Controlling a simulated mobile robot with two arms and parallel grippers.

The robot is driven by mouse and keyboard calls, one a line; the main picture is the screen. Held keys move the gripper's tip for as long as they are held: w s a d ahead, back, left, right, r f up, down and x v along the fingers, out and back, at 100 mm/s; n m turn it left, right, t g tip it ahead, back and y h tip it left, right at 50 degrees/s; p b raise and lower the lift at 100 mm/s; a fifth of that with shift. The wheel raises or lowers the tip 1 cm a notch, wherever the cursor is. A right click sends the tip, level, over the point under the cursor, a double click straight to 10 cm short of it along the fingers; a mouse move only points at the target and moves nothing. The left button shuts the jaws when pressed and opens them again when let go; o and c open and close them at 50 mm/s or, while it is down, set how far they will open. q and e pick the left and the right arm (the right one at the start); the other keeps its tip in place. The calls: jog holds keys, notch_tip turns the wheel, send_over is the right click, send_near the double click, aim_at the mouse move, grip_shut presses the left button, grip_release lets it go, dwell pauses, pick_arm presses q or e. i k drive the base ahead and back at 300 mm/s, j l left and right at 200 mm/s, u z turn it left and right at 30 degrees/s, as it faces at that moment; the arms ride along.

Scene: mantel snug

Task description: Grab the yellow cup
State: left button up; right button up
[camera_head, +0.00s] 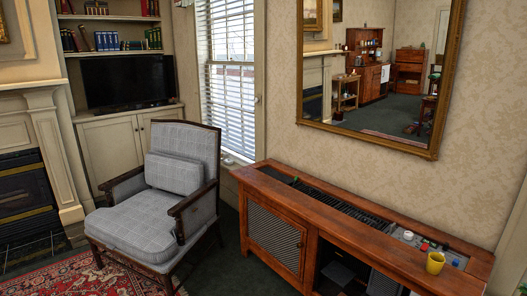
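A yellow cup (435,263) stands upright near the right end of a long wooden cabinet (340,231), close to its front edge. Its handle appears to point to the right. Neither of my grippers shows in the head view.
Small red and white items (424,246) sit just behind the cup. A grey armchair (150,221) stands left of the cabinet on a dark floor, partly by a red rug (70,278). A gold-framed mirror (432,154) hangs above the cabinet. Dark floor shows between armchair and cabinet.

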aim_at(435, 264)
jog(key=l+z, duration=0.35)
jog(key=l, duration=0.3)
jog(key=l+z, duration=0.3)
jog(key=l, duration=0.35)
